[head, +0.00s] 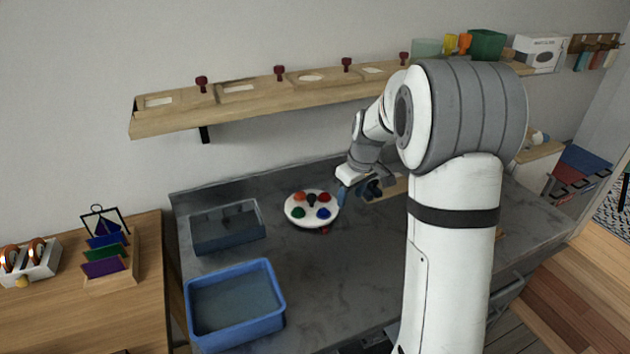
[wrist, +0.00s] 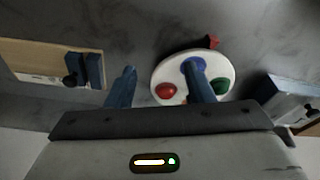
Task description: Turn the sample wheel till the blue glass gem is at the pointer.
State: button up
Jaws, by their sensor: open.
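The white round sample wheel (head: 311,221) lies on the grey bench in the head view, with orange-red, red, green and blue gems and a dark knob in the middle. The blue gem (head: 323,213) is on its front right side. A small red pointer (head: 326,232) sits just off the front rim; the blue gem is the nearest gem to it, but looks offset to one side. My gripper (head: 356,192) is open at the wheel's right. In the wrist view the wheel (wrist: 231,72) is partly covered by one finger of my gripper (wrist: 161,67); contact cannot be told.
A blue tub (head: 190,318) and a dark grey tray (head: 193,240) stand left of the wheel. A wooden board (head: 400,187) lies behind my gripper to the right. A wooden shelf (head: 172,122) runs along the wall above. The bench in front of the wheel is clear.

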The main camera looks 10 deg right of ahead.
aim_at(311, 196)
jog(key=w+a+r+m+t+h+p, duration=0.2)
jog(key=a+r+m+p, duration=0.2)
jog(key=a+m+p, duration=0.55)
jog(key=shift+n, duration=0.45)
jog(key=shift+w+a+p+x, duration=0.15)
jog(key=shift+p+x, duration=0.3)
jog(key=shift+x, duration=1.5)
jog(key=shift+w+a+p+x, duration=0.1)
jog(key=shift+p+x, duration=0.3)
jog(key=shift+x, duration=1.55)
jog(key=shift+s+r, duration=0.1)
grip_shut()
